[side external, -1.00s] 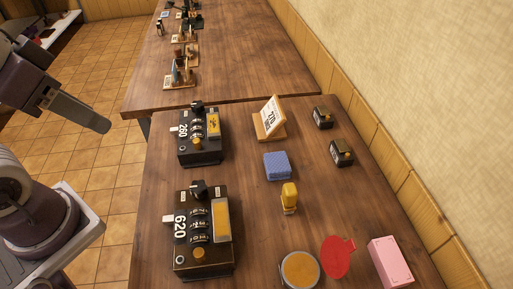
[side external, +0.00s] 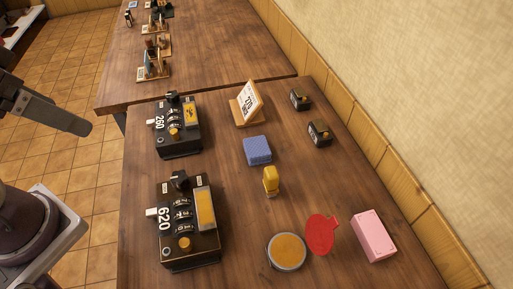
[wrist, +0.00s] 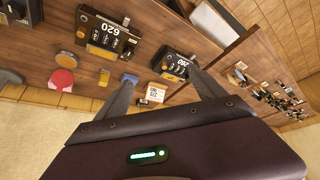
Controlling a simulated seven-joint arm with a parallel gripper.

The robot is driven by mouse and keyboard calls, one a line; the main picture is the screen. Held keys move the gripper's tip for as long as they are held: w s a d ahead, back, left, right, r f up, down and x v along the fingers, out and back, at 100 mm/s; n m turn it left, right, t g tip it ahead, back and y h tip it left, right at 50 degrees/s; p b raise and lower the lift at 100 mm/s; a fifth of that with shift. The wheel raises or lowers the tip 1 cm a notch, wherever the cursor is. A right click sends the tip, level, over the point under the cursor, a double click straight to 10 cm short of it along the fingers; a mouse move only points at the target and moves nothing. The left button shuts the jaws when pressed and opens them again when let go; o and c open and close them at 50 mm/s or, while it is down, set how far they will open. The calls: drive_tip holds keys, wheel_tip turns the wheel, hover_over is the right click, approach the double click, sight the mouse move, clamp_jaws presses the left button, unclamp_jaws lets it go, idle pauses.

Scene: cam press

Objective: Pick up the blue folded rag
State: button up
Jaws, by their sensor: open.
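The blue folded rag (side external: 257,150) lies on the wooden table, between the black device marked 260 and the small black boxes. It also shows in the wrist view (wrist: 130,79), small, just above my left-hand finger. My gripper (wrist: 163,85) is open and empty in the wrist view, with its two fingers spread well apart. In the side view my gripper (side external: 85,128) is off to the left, over the tiled floor and well away from the rag. Nothing hides the rag in the side view.
A yellow stamp-like object (side external: 270,181) stands just in front of the rag, and a card stand (side external: 248,104) behind it. Black devices marked 260 (side external: 178,127) and 620 (side external: 188,225) line the left side. A round tin (side external: 286,251), red disc (side external: 320,235) and pink box (side external: 374,236) sit at front right.

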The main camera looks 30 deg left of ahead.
drive_tip(key=shift+o, duration=0.2)
drive_tip(key=m+g, duration=0.6)
drive_tip(key=m, duration=0.3)
hover_over(261, 145)
drive_tip(key=f, duration=1)
drive_tip(key=w+f, duration=0.1)
drive_tip(key=f, duration=0.5)
drive_tip(key=shift+d, duration=0.25)
drive_tip(key=f, duration=0.5)
drive_tip(key=s+f, duration=0.1)
drive_tip(key=f, duration=0.1)
drive_tip(key=shift+a+f, duration=0.3)
drive_tip(key=shift+f, duration=0.05)
drive_tip(key=c, duration=1.4)
wheel_tip(261, 145, up, 10)
drive_tip(key=shift+r, duration=0.1)
drive_tip(key=shift+c, duration=0.2)
